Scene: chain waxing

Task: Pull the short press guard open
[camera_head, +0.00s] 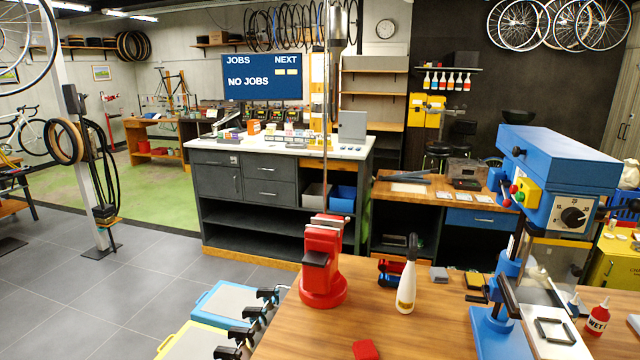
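A blue bench press (558,160) stands at the right on the wooden bench, with a yellow switch box (526,192) and a black dial on its head. A clear panel with a dark edge (560,258), which looks like the press guard, hangs below the head in front of the column side. Whether it is shut or partly open I cannot tell. The blue press base (500,335) sits at the bench's near side. My gripper is not in view.
A red block (366,350) lies near the front. Grey floor is clear at left.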

